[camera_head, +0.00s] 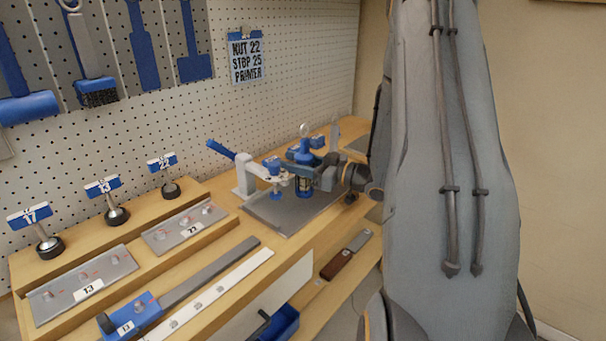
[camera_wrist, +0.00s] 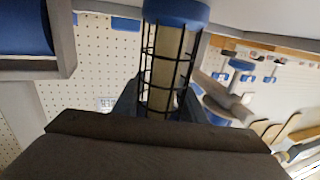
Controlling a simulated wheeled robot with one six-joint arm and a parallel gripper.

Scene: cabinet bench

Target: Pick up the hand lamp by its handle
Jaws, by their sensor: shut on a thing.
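The hand lamp (camera_wrist: 170,65) fills the middle of the wrist view, with a blue end cap and a black wire cage around a pale tube. My gripper (camera_wrist: 163,108) is shut on the lamp just below the cage; its dark body hides the handle there. In the head view my gripper (camera_head: 309,172) is over the grey mat on the bench, with the lamp's small caged part (camera_head: 303,187) at its jaws. From this view I cannot tell whether the lamp touches the mat.
A white press with a blue lever (camera_head: 243,175) stands close left of my gripper. The grey mat (camera_head: 285,214) lies beneath. Numbered holders (camera_head: 118,215) and metal plates (camera_head: 187,228) occupy the bench's left part. The pegboard (camera_head: 310,60) rises behind. An open drawer with a blue bin (camera_head: 284,322) is in front.

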